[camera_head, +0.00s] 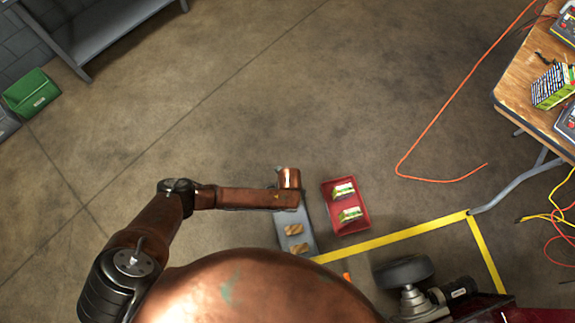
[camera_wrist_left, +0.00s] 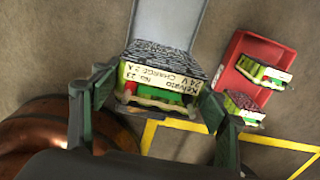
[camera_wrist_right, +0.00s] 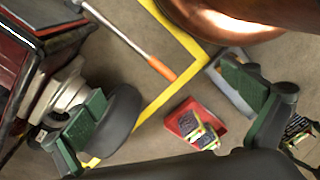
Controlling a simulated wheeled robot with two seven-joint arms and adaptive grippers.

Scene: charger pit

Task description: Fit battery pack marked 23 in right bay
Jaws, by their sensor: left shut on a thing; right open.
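My left gripper (camera_wrist_left: 157,101) is shut on a battery pack (camera_wrist_left: 160,72) with a dark speckled top, green sides and a white label reading "No 23". In the head view, my left arm reaches over a grey tray (camera_head: 309,240), and its wrist hides the fingers and the pack. The tray lies behind the held pack in the left wrist view (camera_wrist_left: 165,22); whether they touch is unclear. My right gripper (camera_wrist_right: 168,98) is open and empty, seen only in the right wrist view. I cannot make out the right bay.
Yellow tape (camera_head: 400,237), a wheel (camera_head: 404,271) and an orange-handled tool (camera_wrist_right: 158,66) are near. An orange cable (camera_head: 435,125) and table (camera_head: 518,90) are right.

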